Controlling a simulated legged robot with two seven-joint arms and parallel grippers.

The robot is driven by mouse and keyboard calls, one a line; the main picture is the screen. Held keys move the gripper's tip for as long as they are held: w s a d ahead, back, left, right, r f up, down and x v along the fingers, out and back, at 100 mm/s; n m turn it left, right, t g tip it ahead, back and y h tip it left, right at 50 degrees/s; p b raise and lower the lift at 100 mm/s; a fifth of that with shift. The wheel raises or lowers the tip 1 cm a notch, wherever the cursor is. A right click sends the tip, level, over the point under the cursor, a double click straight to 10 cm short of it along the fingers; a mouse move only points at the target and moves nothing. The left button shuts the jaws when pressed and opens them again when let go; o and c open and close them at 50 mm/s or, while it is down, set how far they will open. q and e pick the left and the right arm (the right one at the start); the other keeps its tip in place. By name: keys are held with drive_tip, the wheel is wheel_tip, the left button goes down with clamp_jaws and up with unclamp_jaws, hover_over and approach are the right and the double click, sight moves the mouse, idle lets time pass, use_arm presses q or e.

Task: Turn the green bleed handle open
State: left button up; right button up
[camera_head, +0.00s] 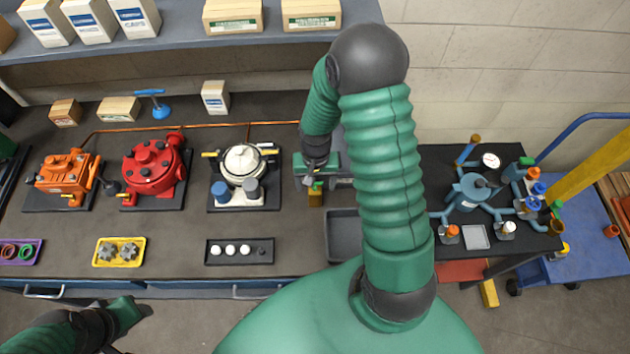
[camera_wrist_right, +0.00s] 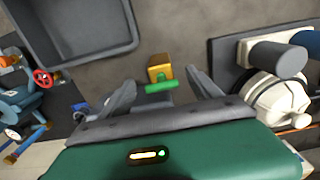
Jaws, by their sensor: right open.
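The green bleed handle (camera_wrist_right: 160,88) is a short green bar on a brass block (camera_wrist_right: 160,68) in the right wrist view. In the head view the handle (camera_head: 317,186) shows small on the brass block (camera_head: 316,200), just below my right gripper (camera_head: 312,178). In the wrist view my right gripper (camera_wrist_right: 160,80) is open, with one finger to each side of the handle and a gap on both sides. I cannot tell its height above the handle. My left gripper (camera_head: 135,309) is at the lower left, away from the handle; its fingers are unclear.
A grey tray (camera_head: 345,238) lies near the brass block. The white motor (camera_head: 242,165) stands to its left, with red (camera_head: 153,168) and orange (camera_head: 62,178) motors beyond. A copper pipe (camera_head: 215,125) runs behind them. A blue valve rig (camera_head: 472,192) stands on the right table.

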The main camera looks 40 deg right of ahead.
drive_tip(key=shift+a, duration=0.1)
drive_tip(key=shift+c, duration=0.2)
drive_tip(key=shift+w, duration=0.2)
drive_tip(key=c, duration=1.3)
drive_tip(key=shift+c, duration=0.2)
